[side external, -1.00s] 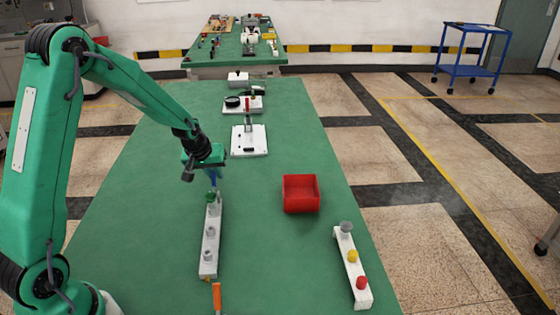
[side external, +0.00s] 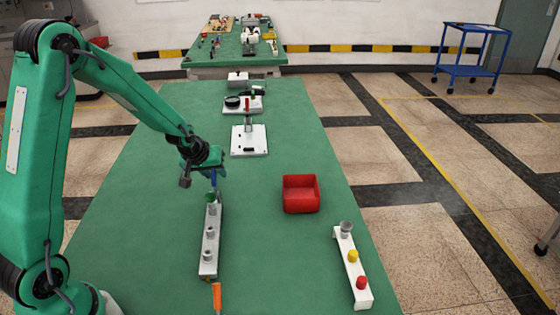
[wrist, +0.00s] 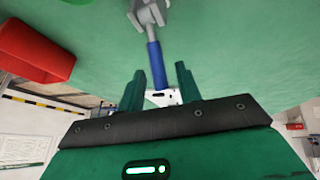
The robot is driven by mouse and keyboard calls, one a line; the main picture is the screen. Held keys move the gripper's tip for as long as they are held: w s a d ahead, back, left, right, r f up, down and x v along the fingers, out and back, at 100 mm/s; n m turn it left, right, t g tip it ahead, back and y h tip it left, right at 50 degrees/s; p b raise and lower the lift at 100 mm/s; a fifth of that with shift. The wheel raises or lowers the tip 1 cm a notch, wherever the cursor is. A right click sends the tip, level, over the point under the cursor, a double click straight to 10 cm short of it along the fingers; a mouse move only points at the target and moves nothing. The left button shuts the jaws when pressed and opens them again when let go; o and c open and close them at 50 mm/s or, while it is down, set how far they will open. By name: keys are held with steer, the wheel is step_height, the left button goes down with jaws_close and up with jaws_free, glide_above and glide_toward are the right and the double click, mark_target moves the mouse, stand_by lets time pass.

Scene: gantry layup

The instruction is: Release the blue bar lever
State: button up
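The blue bar lever (wrist: 155,66) runs from a grey metal mount (wrist: 148,12) down between my two fingers in the wrist view. My gripper (wrist: 160,79) is open, with a visible gap on each side of the bar. In the side view the blue bar (side external: 214,178) stands roughly upright at the far end of a white rail (side external: 209,244). My gripper (side external: 211,174) is at its upper part. A green piece (side external: 211,197) shows just below the bar. How the lever's base is seated is too small to tell.
A red open bin (side external: 301,205) stands right of the rail. A white strip (side external: 352,268) with grey, yellow and red knobs lies at the right edge. An orange-handled tool (side external: 217,297) is in front. White-plated fixtures (side external: 249,148) stand further back. The green table between is clear.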

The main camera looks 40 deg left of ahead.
steer(key=shift+r, duration=0.1)
steer(key=v, duration=0.7)
steer(key=shift+s+r, duration=0.2)
steer(key=shift+r, duration=0.05)
stand_by(0.4)
steer(key=s+d+r+m, duration=0.3)
steer(key=s+d+r, duration=0.3)
steer(key=s, duration=0.4)
steer(key=s+d+r+m+h, duration=0.1)
steer(key=s+d+r+m, duration=0.3)
steer(key=s, duration=0.7)
step_height(320, 180, up, 2)
steer(key=shift+d+r+h, duration=0.2)
steer(key=shift+d+h, duration=0.1)
steer(key=shift+d, duration=0.9)
